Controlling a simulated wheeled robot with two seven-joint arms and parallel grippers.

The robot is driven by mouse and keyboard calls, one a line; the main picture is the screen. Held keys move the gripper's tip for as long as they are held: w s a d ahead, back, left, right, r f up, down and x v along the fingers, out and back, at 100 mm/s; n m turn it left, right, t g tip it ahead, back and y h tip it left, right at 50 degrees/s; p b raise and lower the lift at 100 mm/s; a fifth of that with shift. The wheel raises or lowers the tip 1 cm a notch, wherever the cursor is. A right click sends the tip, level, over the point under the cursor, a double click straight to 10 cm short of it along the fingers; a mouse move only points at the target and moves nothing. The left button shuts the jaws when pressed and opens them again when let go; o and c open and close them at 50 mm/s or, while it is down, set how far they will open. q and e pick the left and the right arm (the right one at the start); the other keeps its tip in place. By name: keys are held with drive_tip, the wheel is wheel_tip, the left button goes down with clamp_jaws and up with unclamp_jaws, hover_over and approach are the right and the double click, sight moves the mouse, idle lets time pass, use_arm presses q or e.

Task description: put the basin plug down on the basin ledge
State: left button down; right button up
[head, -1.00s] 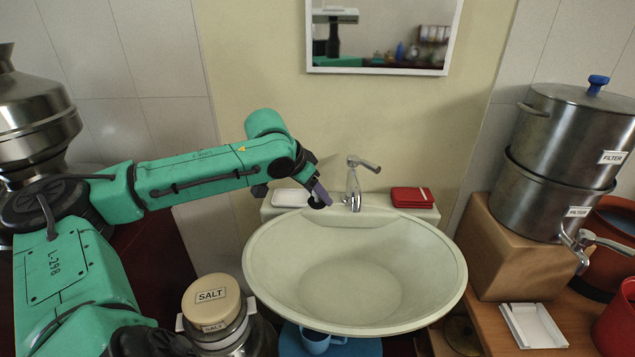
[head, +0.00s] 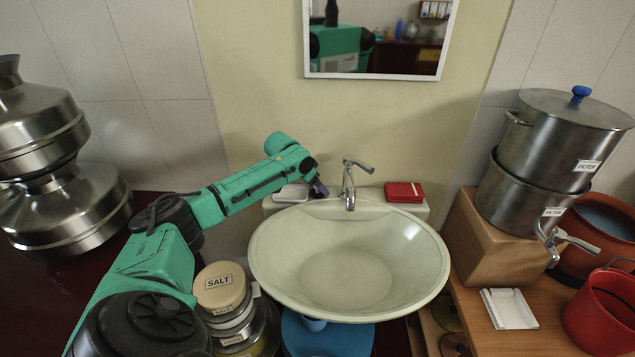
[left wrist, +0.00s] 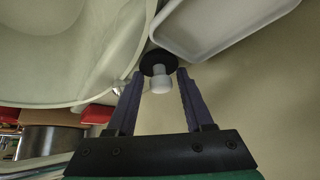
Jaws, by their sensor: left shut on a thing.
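My left gripper (head: 319,188) is over the back of the basin (head: 345,270), between the white dish and the tap (head: 348,185). In the left wrist view my left gripper (left wrist: 160,75) is shut on the basin plug (left wrist: 159,84), with a black disc and a pale stem between its fingertips. In the head view the plug is too small and covered to make out. The basin ledge (head: 374,198) runs behind the bowl along the wall. I cannot tell whether the plug touches it. My right gripper is not in view.
A white dish (head: 291,193) stands on the ledge's left, also in the left wrist view (left wrist: 215,40). A red case (head: 404,192) lies on its right. A salt jar stack (head: 222,290) stands left of the basin; steel filter pots (head: 560,140) stand right.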

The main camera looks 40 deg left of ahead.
use_arm(q)
drive_tip(key=shift+c, duration=1.5)
unclamp_jaws()
drive_tip(key=b+v, duration=0.2)
drive_tip(key=v, duration=1)
drive_tip(key=shift+r, duration=0.1)
